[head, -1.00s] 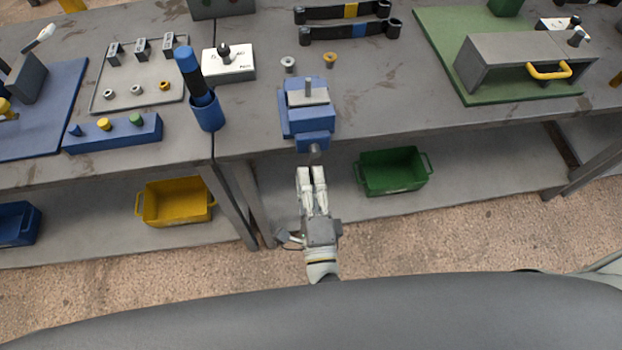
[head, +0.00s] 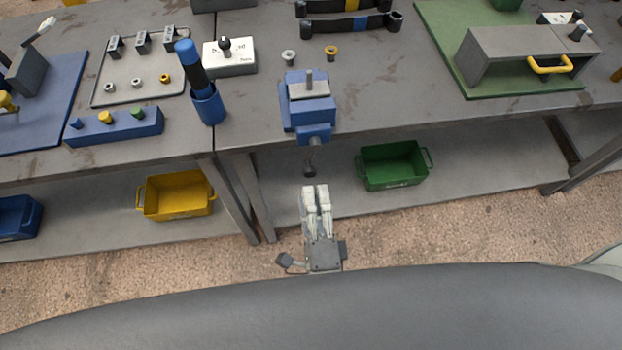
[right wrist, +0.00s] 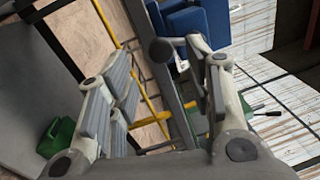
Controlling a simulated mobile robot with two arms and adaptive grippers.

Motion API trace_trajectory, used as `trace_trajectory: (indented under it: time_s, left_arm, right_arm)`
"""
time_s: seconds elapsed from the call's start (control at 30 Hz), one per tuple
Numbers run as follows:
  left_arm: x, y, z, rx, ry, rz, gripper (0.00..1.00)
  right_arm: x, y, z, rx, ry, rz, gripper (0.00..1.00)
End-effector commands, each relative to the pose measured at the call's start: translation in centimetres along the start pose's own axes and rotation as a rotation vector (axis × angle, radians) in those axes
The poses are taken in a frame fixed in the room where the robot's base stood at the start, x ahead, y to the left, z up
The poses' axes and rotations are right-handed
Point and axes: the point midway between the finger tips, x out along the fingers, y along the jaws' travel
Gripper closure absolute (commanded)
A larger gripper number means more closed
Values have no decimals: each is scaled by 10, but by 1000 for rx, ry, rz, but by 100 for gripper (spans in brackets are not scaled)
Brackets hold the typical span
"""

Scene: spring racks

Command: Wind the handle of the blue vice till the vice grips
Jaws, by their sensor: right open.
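The blue vice (head: 308,125) is fixed at the front edge of the bench, with a grey block and upright pin at its top. Its dark handle (head: 311,168) hangs below the front of the vice. My right gripper (head: 315,190) is just in front of and below the handle, apart from it. In the right wrist view its fingers (right wrist: 160,95) are spread and empty. There the handle's round knob (right wrist: 160,49) shows beyond the fingers, beside the blue vice body (right wrist: 196,28). Whether the jaws grip anything cannot be told. My left gripper is not in view.
A blue cup (head: 209,106) with a dark and blue tool stands left of the vice. A green bin (head: 393,167) and a yellow bin (head: 177,196) sit on the lower shelf. A grey bench leg (head: 259,205) stands left of my right gripper.

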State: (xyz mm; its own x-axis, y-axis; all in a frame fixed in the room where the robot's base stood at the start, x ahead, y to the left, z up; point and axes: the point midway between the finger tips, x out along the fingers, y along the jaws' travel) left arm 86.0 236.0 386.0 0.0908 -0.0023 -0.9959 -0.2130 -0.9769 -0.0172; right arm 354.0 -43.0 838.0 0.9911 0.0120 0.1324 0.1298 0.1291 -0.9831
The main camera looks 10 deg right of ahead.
Motion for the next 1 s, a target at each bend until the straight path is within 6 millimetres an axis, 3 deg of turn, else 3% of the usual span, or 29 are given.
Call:
trace_trajectory:
  time_s: [0.2,0.4,0.83,1.0]
  left_arm:
    - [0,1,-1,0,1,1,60]
    - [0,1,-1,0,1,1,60]
    - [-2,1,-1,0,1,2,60]
    - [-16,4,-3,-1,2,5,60]
  right_arm:
    - [-44,1,0,-2,-2,4,53]
    - [-62,0,0,-1,-1,2,53]
    - [-64,-1,-1,-31,-1,3,54]
    - [-62,-8,-11,-277,-7,24,54]
